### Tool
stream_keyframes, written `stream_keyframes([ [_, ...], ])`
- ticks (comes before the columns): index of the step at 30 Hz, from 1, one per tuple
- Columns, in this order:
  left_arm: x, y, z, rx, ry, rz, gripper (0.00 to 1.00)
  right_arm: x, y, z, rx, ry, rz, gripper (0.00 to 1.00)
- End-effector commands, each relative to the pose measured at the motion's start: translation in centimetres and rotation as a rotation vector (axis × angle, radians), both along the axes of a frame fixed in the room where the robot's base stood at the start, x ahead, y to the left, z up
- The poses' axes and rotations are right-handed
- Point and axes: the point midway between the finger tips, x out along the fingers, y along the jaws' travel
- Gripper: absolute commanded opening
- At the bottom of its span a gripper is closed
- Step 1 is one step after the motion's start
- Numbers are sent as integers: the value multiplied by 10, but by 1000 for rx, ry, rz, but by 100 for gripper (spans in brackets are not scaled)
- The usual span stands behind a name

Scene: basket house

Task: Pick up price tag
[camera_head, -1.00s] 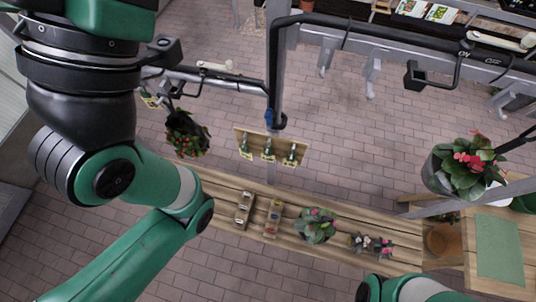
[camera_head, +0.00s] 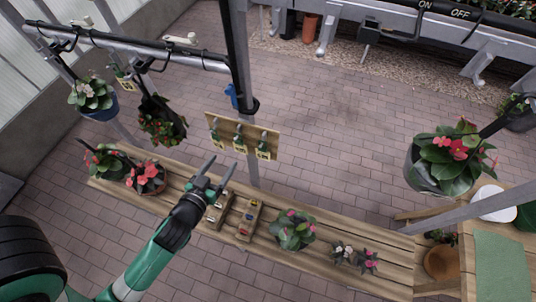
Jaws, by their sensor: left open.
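Small yellow tags show on a wooden board (camera_head: 251,135) with dark bottle-like items, mounted near the post; one yellow tag (camera_head: 263,155) is at its lower right. Another small yellow tag (camera_head: 124,85) shows at the upper left near the hanging pots. I cannot read any of them or tell which is the price tag. My left gripper (camera_head: 221,166) is open and empty, fingers pointing up the picture, over the wooden bench (camera_head: 320,228) and just below the board in the picture. It partly covers a small wooden tray (camera_head: 218,210). My right gripper is not in view.
A second small tray (camera_head: 248,220) and several potted plants, such as a leafy one (camera_head: 292,230), stand on the bench. A hanging planter (camera_head: 440,165) is at the right.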

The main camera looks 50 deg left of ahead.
Motion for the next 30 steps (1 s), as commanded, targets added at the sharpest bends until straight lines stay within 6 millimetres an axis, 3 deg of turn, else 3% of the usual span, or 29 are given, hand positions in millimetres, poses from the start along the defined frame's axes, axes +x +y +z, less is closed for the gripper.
stream_keyframes([
  [3,-12,0,-11,-6,25,12,72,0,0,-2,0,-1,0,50],
  [7,-7,3,-11,-7,25,13,72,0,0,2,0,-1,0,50],
  [15,31,30,-27,-5,24,12,72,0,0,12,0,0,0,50],
  [23,41,36,-33,-6,23,10,72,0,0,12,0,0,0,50],
  [30,71,55,-47,-6,24,10,72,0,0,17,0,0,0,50],
])
